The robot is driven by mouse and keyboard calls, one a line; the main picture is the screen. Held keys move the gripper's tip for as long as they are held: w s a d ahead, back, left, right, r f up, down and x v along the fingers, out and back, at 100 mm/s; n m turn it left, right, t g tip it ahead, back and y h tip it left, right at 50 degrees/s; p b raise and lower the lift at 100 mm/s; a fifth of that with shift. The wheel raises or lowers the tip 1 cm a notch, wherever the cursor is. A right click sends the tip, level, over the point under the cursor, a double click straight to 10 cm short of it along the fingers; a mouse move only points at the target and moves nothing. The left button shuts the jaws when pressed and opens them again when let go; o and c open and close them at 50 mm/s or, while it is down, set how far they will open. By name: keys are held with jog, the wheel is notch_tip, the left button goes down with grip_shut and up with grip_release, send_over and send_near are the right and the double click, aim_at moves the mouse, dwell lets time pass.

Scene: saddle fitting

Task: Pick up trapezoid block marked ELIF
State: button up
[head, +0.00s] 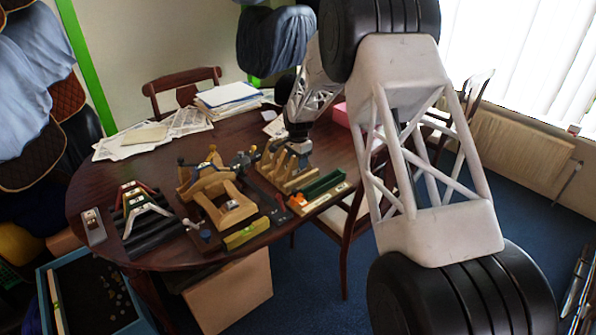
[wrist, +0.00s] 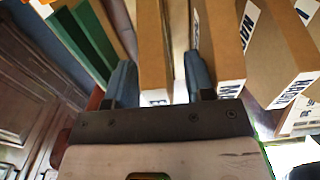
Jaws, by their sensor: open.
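In the wrist view, a tan block (wrist: 152,45) stands between my two blue-grey fingers. Its white end label (wrist: 155,97) shows what looks like an E; the rest is hidden by my gripper's body, so I cannot read the full word. My gripper (wrist: 160,65) is open, with one finger on each side of this block. I cannot tell whether either finger touches it. In the head view, my gripper (head: 298,143) is over the row of tan blocks (head: 283,168) on the table; labels there are too small to read.
Right of my fingers, more tan blocks (wrist: 222,40) with white labels stand close by. A green piece (wrist: 88,40) lies to the left. On the round table (head: 90,180) are a wooden frame (head: 228,205), a dark rack (head: 142,218) and papers (head: 150,138).

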grip_shut()
jog(key=shift+r, duration=0.15)
jog(key=shift+r, duration=4.9)
